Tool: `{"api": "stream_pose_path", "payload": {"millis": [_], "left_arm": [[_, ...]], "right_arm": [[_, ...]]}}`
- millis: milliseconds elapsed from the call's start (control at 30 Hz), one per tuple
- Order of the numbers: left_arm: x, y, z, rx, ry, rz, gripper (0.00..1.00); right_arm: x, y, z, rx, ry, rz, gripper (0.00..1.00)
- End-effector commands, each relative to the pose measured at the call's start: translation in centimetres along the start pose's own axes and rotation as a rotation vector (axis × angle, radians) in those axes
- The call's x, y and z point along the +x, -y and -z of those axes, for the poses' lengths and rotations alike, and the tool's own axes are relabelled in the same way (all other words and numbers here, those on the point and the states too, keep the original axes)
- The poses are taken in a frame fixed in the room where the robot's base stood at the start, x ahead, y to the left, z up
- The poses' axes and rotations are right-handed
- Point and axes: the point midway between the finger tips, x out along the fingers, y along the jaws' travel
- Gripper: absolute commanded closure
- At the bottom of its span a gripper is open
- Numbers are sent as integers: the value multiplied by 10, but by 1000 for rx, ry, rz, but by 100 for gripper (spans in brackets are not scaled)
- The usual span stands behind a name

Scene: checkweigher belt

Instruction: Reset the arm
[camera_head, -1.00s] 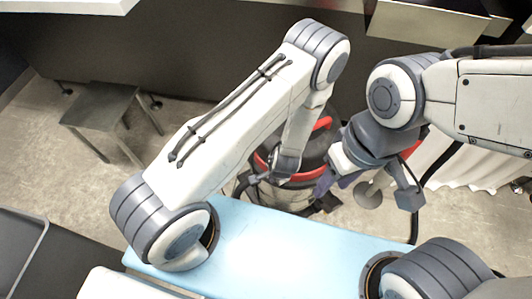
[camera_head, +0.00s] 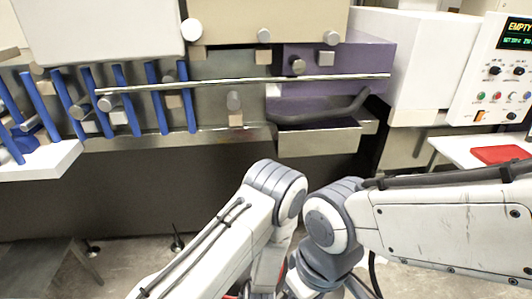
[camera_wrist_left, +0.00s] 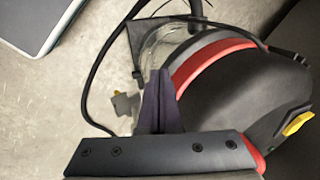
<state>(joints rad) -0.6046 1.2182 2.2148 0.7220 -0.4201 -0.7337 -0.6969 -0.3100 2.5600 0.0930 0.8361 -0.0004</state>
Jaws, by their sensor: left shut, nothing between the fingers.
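My left gripper (camera_wrist_left: 160,100) shows in the left wrist view, with its dark fingers together and nothing between them. It hangs in front of a black and red vacuum cleaner (camera_wrist_left: 240,100); I cannot tell the gap between them. In the head view, my left arm (camera_head: 222,240) rises from the bottom to a bent elbow, and my right arm (camera_head: 450,230) comes in from the right beside it. Both grippers are below the edge of the head view.
The checkweigher's metal frame (camera_head: 225,110) spans the back, with blue guide bars (camera_head: 155,98) at left and a purple unit (camera_head: 335,100) at right. A control panel (camera_head: 495,75) reads EMPTY. A red tray (camera_head: 500,154) lies at right. A grey stool (camera_head: 40,265) stands lower left.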

Motion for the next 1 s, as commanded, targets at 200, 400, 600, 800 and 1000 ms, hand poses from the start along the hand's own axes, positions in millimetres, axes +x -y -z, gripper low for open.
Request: {"api": "stream_pose_path", "payload": {"millis": [200,400,600,800,1000], "left_arm": [[-46,23,30,-127,-50,-84,100],[-126,73,47,-315,-107,-196,100],[-196,121,27,-465,-130,-237,100],[-232,146,0,-550,-130,-231,100],[-256,162,-24,-616,-126,-211,100]], "right_arm": [[0,0,0,0,0,0,51],[0,0,0,0,0,0,51],[0,0,0,0,0,0,51],[0,0,0,0,0,0,51],[0,0,0,0,0,0,51]]}}
